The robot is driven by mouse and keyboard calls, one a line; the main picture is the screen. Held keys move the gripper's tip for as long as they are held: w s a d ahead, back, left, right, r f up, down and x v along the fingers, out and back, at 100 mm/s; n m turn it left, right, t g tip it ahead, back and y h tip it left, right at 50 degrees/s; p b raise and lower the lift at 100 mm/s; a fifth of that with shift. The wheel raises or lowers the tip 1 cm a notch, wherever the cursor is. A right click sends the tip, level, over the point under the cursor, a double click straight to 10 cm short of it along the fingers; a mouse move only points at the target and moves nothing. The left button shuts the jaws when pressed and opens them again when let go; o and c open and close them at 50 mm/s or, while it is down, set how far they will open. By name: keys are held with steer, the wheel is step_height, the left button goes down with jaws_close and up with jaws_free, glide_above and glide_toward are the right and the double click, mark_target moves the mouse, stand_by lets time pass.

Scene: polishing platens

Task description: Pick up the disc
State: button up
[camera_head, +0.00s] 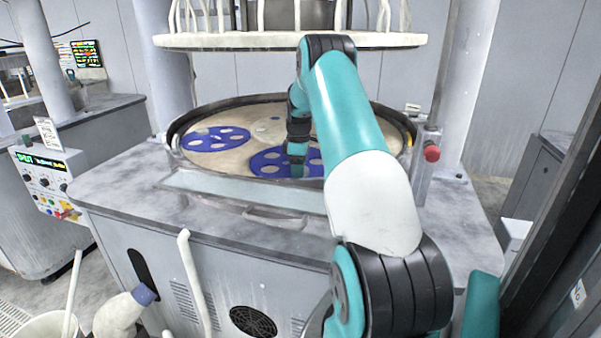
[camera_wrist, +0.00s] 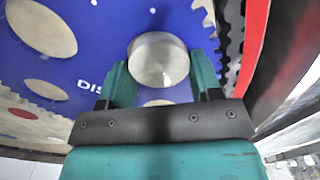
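A blue toothed disc with round holes (camera_head: 269,163) lies on the right front of the tan round platen (camera_head: 237,153). In the wrist view the blue disc (camera_wrist: 85,68) fills the upper left and shows the letters "DIS". A round metallic piece (camera_wrist: 157,58), looking like a raised knob, is on it. My gripper (camera_wrist: 160,76) is down at the disc, with one teal finger on each side of this piece. The fingers stand apart at about its width. I cannot tell whether they press on it. In the head view my gripper (camera_head: 297,172) is partly hidden.
A second blue disc (camera_head: 216,139) lies on the platen's left. A dark raised rim (camera_head: 174,127) surrounds the platen. A pale round plate (camera_head: 290,41) hangs above. A red button (camera_head: 432,151) on a post stands right, and a control panel (camera_head: 47,183) left.

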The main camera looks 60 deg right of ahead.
steer(key=shift+f, duration=0.25)
steer(key=shift+c, duration=0.5)
steer(key=shift+r, duration=0.15)
